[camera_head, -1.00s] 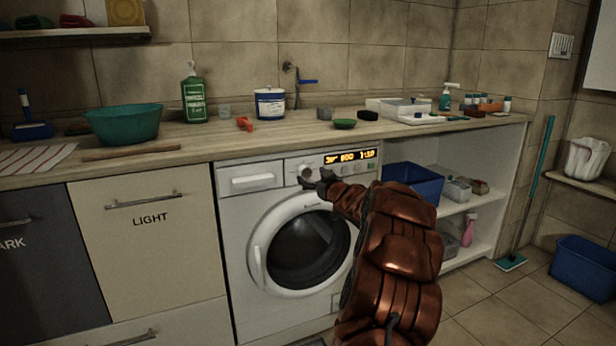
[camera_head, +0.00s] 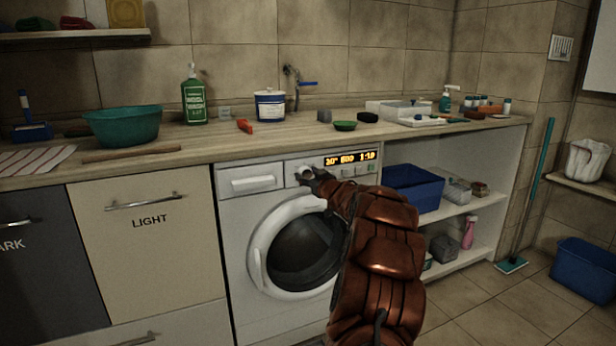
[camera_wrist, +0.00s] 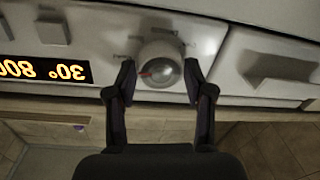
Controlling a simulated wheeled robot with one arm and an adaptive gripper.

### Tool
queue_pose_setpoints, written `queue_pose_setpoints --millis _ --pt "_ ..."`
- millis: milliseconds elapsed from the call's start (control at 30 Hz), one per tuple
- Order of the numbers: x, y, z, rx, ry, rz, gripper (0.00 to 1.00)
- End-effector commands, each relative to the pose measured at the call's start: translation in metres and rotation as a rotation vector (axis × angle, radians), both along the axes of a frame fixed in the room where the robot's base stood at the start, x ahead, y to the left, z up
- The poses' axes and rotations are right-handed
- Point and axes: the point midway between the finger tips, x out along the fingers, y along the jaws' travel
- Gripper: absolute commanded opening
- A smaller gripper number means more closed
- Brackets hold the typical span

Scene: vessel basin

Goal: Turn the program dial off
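The white washing machine (camera_head: 240,205) stands under the counter with its round door closed. The program dial (camera_wrist: 160,66) is a pale round knob with a red pointer mark, which points to the left in the wrist view. My gripper (camera_wrist: 159,78) is open, with one finger on each side of the dial and a small gap showing beside each. In the head view my gripper (camera_head: 312,177) is at the control panel and partly covers the dial. The display (camera_head: 350,157) is lit with orange figures; it also shows in the wrist view (camera_wrist: 45,70).
The detergent drawer (camera_head: 252,181) is closed, left of the dial. The wooden counter (camera_head: 220,143) above holds a teal bowl (camera_head: 123,126), a green bottle (camera_head: 194,97) and other small items. Open shelves with a blue bin (camera_head: 415,190) are to the right.

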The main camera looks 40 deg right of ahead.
Motion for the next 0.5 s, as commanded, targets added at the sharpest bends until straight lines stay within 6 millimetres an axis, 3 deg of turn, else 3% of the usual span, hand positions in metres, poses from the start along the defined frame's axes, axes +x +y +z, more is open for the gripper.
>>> queue_pose_setpoints --millis 33,333,500 --pt "-0.0001 0.0000 0.0001 0.000 0.000 0.000 0.44" --pt "-0.0001 -0.0001 0.0000 0.000 0.000 0.000 0.13" --pt "-0.0001 0.0000 0.0001 -0.007 0.003 0.000 0.13"
